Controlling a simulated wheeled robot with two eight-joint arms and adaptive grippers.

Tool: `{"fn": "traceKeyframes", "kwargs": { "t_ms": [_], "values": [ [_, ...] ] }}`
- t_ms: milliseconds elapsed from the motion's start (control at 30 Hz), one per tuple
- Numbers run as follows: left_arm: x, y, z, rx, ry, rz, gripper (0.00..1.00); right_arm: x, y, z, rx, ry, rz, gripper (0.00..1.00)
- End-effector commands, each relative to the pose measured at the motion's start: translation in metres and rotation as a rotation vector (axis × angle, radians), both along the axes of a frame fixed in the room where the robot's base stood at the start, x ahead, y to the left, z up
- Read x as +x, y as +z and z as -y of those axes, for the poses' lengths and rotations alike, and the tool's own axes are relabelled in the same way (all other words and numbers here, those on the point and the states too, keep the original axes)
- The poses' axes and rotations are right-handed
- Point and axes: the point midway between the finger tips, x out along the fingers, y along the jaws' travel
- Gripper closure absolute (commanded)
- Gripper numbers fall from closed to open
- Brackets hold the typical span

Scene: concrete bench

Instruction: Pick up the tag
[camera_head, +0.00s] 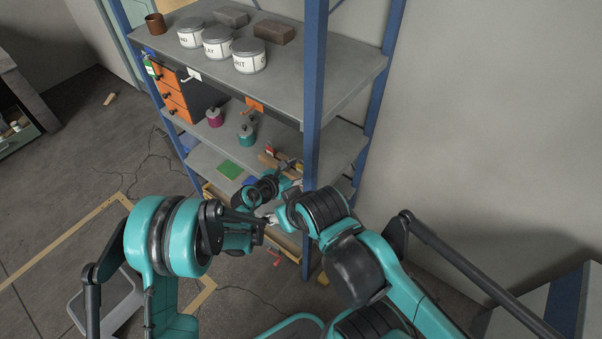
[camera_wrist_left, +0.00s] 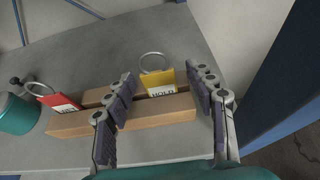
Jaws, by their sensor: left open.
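A yellow tag (camera_wrist_left: 161,82) with a metal ring stands in a slotted tan block (camera_wrist_left: 70,124) in the left wrist view. Dark lettering shows on its white label, partly hidden by the block. A red tag (camera_wrist_left: 56,101) with a ring leans in the same block at the left. My left gripper (camera_wrist_left: 161,76) is open, its fingers on either side of the yellow tag, with gaps visible. In the head view my left gripper (camera_head: 287,165) is at the block on the middle shelf.
A teal canister (camera_wrist_left: 16,114) stands left of the block. A blue shelf post (camera_head: 315,90) rises close to my right arm. The upper shelf (camera_head: 325,88) overhangs the work area and carries several cans.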

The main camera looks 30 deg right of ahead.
Motion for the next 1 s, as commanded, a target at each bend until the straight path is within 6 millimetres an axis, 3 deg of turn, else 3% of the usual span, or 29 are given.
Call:
{"fn": "traceKeyframes", "kwargs": {
  "t_ms": [300,467,833,1000],
  "values": [
    [0.003,-0.002,0.006,-0.001,0.001,0.0,0.45,0.0,-0.002,0.0,0.0,0.0,0.0,0.47],
    [0.003,-0.001,0.006,-0.001,0.001,0.0,0.84,0.0,-0.002,0.0,0.0,0.0,0.0,0.47],
    [0.003,-0.001,0.006,-0.001,0.001,0.0,0.84,0.0,-0.001,0.0,0.0,0.0,0.0,0.47],
    [0.003,0.009,0.006,-0.001,0.002,-0.001,0.84,0.0,0.005,0.0,0.0,0.0,0.0,0.47]
  ]
}}
